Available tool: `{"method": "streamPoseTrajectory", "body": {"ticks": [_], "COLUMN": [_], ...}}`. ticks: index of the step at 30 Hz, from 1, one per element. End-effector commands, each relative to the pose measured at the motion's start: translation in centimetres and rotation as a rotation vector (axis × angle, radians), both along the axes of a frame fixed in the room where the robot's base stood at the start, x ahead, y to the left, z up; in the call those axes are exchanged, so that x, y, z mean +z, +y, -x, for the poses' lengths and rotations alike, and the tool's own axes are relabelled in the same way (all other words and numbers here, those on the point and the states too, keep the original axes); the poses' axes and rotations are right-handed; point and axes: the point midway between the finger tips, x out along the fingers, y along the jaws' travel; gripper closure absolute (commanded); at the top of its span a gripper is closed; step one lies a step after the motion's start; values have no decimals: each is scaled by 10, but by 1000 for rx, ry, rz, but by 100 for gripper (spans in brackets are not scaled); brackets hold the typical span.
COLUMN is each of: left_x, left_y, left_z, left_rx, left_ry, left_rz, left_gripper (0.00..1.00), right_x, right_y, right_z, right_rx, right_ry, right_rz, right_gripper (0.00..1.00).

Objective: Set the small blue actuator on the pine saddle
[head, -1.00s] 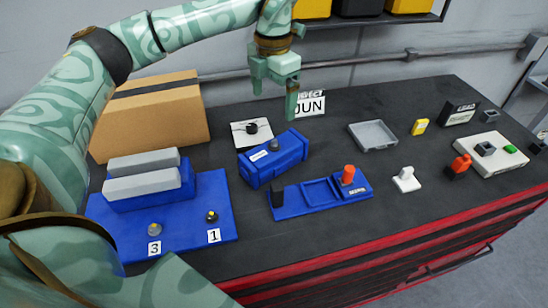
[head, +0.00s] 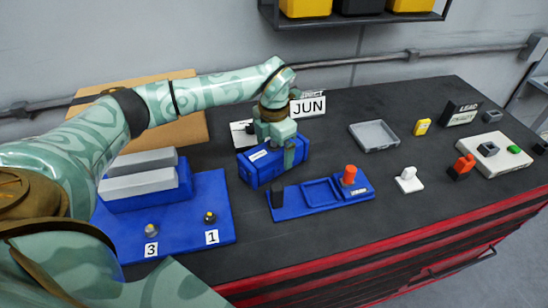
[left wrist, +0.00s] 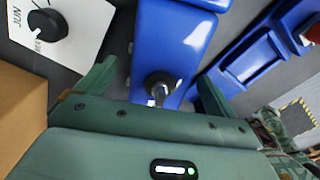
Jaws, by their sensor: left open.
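The blue actuator (head: 262,167) is a blue box-shaped body with a pale label, lying on the dark bench top near the middle. My left gripper (head: 277,152) is low over it in the head view, hiding part of its top. In the left wrist view the open fingers (left wrist: 155,88) stand either side of the actuator's blue body (left wrist: 172,40), with its dark round stem (left wrist: 160,86) between them. Whether the fingers touch it I cannot tell. I cannot make out a pine saddle in either view. My right gripper does not show.
A blue tray (head: 318,205) with an upright black block and a red knob lies in front. A blue base (head: 190,230) with grey blocks stands left, before a cardboard box (head: 190,131).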

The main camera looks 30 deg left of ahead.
Motion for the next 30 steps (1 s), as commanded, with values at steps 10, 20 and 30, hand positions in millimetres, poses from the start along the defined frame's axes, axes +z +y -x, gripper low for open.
{"method": "streamPoseTrajectory", "body": {"ticks": [10,20,30], "left_x": [-2,1,9], "left_y": [0,0,0], "left_z": [0,-1,-2], "left_rx": [0,1,1], "left_ry": [0,-6,-7], "left_rz": [0,2,0], "left_gripper": [37,100,100], "right_x": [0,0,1], "right_y": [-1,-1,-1], "right_z": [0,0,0], "right_rx": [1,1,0], "right_ry": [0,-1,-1], "right_rz": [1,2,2], "right_gripper": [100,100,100]}}
